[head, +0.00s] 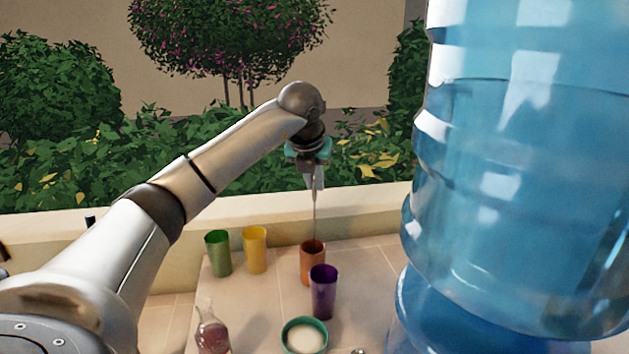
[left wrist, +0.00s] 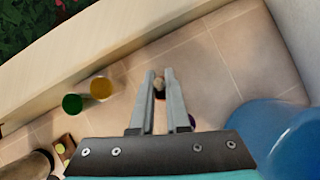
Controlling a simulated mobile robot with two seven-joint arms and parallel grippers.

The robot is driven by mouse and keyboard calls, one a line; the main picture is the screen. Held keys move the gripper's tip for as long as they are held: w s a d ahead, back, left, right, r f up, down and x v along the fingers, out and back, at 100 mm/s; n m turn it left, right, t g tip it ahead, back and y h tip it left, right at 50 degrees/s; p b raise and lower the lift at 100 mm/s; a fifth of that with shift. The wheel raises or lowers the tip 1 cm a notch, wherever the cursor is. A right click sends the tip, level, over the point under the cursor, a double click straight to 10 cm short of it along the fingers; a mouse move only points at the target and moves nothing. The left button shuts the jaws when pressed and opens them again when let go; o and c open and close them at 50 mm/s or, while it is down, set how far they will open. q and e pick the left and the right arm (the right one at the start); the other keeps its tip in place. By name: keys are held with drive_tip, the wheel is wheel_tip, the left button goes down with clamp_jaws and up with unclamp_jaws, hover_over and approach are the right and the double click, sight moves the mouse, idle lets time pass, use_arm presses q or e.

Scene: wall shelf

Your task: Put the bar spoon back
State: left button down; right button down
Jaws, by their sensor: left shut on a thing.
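My left gripper (head: 314,184) points down above the tiled counter and is shut on the bar spoon (head: 315,214). The spoon is a thin grey rod that hangs upright below the fingers. Its lower end meets the orange-brown cup (head: 312,270) in the head view; I cannot tell whether it is inside or behind the cup. In the left wrist view the two fingers (left wrist: 160,76) close around a small pale end, and the gripper hides most of what is below. My right gripper is not in view.
A purple cup (head: 323,296) stands just in front of the orange-brown one. Green (head: 218,257) and yellow (head: 255,252) cups stand left. A flask (head: 211,332) and a teal bowl (head: 304,322) are in front. A big blue water bottle (head: 520,190) blocks the right.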

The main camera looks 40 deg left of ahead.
use_arm(q)
drive_tip(key=shift+f+b, duration=0.3)
drive_tip(key=shift+f, duration=0.25)
drive_tip(key=c, duration=0.9)
unclamp_jaws()
drive_tip(key=shift+r+p, duration=0.4)
drive_tip(key=shift+r, duration=0.2)
drive_tip(key=v, duration=1.2)
drive_tip(key=shift+b, duration=0.35)
